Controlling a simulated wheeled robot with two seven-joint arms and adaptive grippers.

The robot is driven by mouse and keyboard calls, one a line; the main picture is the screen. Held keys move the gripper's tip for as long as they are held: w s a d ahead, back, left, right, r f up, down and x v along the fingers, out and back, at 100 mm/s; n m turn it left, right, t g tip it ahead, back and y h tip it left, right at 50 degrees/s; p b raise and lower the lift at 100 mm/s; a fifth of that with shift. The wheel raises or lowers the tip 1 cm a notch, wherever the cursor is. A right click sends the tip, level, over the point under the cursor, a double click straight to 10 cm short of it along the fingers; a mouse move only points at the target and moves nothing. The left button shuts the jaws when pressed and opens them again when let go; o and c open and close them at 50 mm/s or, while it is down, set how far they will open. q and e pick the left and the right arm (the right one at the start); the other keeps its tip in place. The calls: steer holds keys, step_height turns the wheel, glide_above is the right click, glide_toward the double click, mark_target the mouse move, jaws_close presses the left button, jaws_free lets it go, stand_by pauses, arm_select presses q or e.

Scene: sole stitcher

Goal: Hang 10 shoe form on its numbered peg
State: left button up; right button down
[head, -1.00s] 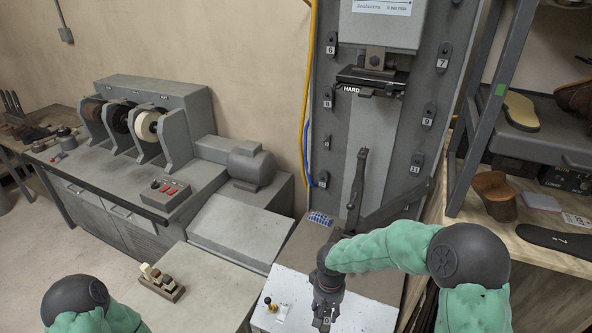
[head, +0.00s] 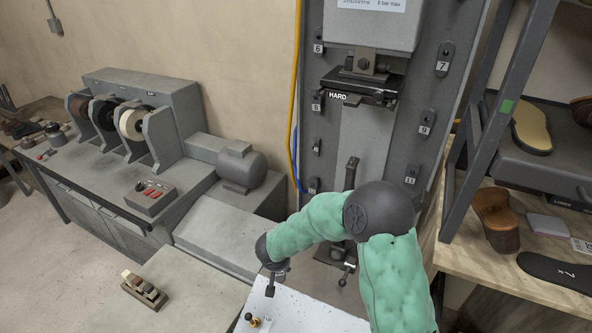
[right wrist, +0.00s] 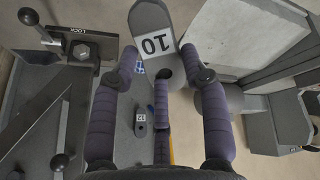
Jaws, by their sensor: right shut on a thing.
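The dark grey shoe form, marked 10 (right wrist: 153,22) on a white label, is between the fingers of my right gripper (right wrist: 160,66) in the right wrist view. The gripper is shut on it. In the head view, my right gripper (head: 274,280) hangs low, left of the machine column, over the white tabletop; the form cannot be made out clearly there. The column carries numbered pegs, among them peg 8 (head: 316,104) and peg 9 (head: 427,124). A peg marked 12 (right wrist: 140,117) shows below the form in the wrist view. The peg marked 10 is not readable. My left gripper is out of view.
A lever with a ball knob beside a LOCK plate (right wrist: 82,50) lies left of the form in the wrist view. The white tabletop (head: 305,316) holds a small brass-and-black piece (head: 251,320). A shelf rack (head: 497,120) stands at the right. A yellow hose runs down the column's left side.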

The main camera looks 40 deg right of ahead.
steer(key=w+d+r+m+t+h+p, duration=0.2)
steer(key=w+d+r+t+h, duration=0.1)
steer(key=w+d+r+h, duration=0.5)
steer(key=w+d+r+m+t+h+p, duration=0.1)
steer(key=w+d+r+t+h, duration=0.3)
steer(key=d+r, duration=0.7)
steer(key=w+d+r+g+b, duration=0.1)
steer(key=w+d, duration=0.4)
steer(key=d, duration=0.1)
steer(key=shift+w+d+r+b, duration=0.2)
steer(key=shift+d+r+b, duration=0.1)
steer(key=shift+r, duration=0.05)
steer(key=shift+s+b, duration=0.1)
steer(key=shift+b, duration=1.05)
stand_by(0.5)
steer(key=shift+w+d+b, duration=0.3)
steer(key=shift+d+b, duration=0.3)
steer(key=shift+b, duration=0.45)
stand_by(0.5)
steer(key=shift+w+d+r+b, duration=0.15)
steer(key=shift+d+b, duration=0.2)
steer(key=shift+b, duration=0.2)
steer(key=shift+w+d+r+b, duration=0.1)
steer(key=shift+d+b, duration=0.25)
steer(key=shift+b, duration=0.2)
stand_by(0.8)
